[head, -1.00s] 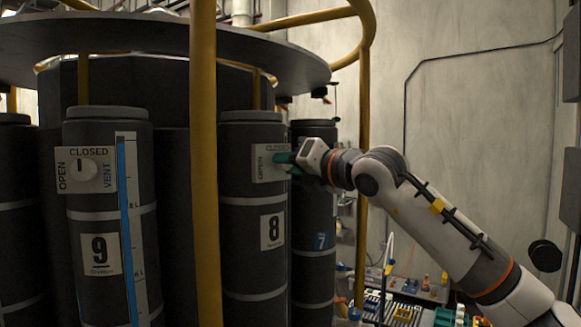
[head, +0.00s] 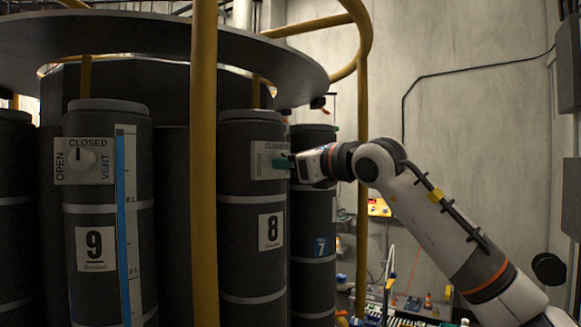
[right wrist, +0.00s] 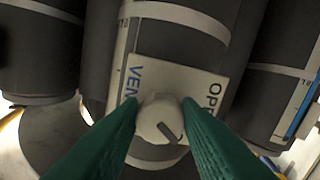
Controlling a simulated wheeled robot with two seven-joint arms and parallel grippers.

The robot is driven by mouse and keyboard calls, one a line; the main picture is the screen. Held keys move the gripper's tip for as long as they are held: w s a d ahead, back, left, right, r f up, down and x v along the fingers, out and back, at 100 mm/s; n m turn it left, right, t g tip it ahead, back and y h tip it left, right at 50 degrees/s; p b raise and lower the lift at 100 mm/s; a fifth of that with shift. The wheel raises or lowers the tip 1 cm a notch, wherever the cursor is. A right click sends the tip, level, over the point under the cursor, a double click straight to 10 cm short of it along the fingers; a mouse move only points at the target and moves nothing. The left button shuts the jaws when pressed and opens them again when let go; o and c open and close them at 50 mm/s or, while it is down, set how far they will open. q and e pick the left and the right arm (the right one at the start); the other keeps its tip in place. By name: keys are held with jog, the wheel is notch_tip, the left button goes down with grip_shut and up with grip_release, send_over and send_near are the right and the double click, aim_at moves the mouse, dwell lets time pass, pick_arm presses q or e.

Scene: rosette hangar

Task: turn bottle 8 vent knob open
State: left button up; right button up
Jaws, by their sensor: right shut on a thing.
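Bottle 8 (head: 243,195) is a dark upright cylinder with an "8" label and a pale plate (head: 262,160) near its top. My right gripper (head: 285,162) reaches this plate from the right with its green fingers. In the right wrist view, the fingers (right wrist: 160,112) are shut on the round white vent knob (right wrist: 155,115), one on each side. The plate there (right wrist: 180,75) shows OPEN at right and part of VENT at left. The knob's dark mark slants to the lower right. CLOSED is hidden there. My left gripper is not in view.
A yellow post (head: 203,200) stands in front, left of bottle 8. Bottle 9 (head: 95,225), with its own knob at CLOSED, is at left, and bottle 7 (head: 313,215) is behind at right. A dark round ledge (head: 150,45) overhangs the bottles. A cluttered table stands at lower right.

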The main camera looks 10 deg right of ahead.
jog(key=shift+d+r+n, duration=0.1)
jog(key=shift+n, duration=3.6)
jog(key=o, duration=1)
